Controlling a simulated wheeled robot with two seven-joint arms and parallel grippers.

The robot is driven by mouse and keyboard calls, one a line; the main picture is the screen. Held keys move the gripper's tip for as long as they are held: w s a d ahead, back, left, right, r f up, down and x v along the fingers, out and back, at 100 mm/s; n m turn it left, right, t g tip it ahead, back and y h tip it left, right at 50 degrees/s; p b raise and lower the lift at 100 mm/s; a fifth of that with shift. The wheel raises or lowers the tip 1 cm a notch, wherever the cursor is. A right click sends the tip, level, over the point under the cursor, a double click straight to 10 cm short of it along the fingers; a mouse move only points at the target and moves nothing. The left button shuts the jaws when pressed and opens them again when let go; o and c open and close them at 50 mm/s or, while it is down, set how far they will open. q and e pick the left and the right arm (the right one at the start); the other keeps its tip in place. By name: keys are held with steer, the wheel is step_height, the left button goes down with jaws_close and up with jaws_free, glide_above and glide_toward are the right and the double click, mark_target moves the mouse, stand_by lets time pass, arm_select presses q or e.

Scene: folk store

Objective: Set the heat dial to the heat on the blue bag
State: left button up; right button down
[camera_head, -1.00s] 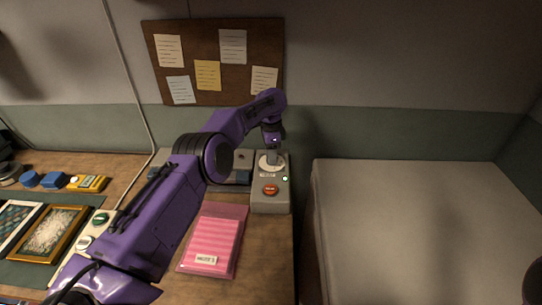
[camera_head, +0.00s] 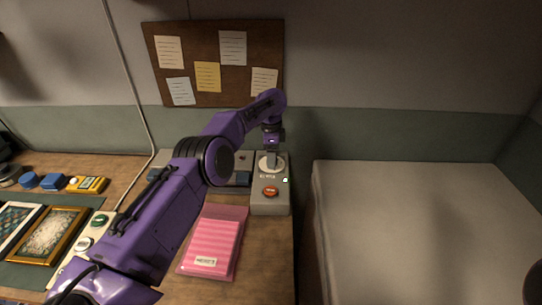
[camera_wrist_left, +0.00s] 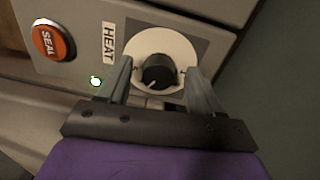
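The heat dial (camera_wrist_left: 158,72) is a black knob with a white pointer mark on a pale round plate, beside a "HEAT" label. The pointer is directed toward the lower left in the wrist view. My left gripper (camera_wrist_left: 159,80) is open, one finger on each side of the knob, with small gaps visible. In the head view my left gripper (camera_head: 271,151) points down over the dial plate on the grey sealer (camera_head: 270,205). No blue bag is identifiable; a pink striped bag (camera_head: 215,238) with a small unreadable label lies on the table. My right gripper is not seen.
The orange SEAL button (camera_wrist_left: 48,42) and a lit indicator (camera_wrist_left: 96,81) are near the dial. A pale bare surface (camera_head: 420,220) is right. A notice board (camera_head: 210,95) hangs behind.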

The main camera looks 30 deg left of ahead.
arm_select(q)
steer(key=shift+r, duration=0.3)
step_height(320, 180, up, 4)
steer(key=shift+w+f, duration=0.1)
steer(key=shift+w, duration=0.05)
step_height(320, 180, up, 3)
steer(key=shift+a+r+p, duration=0.1)
steer(key=shift+p, duration=0.7)
step_height(320, 180, up, 3)
steer(key=p, duration=0.5)
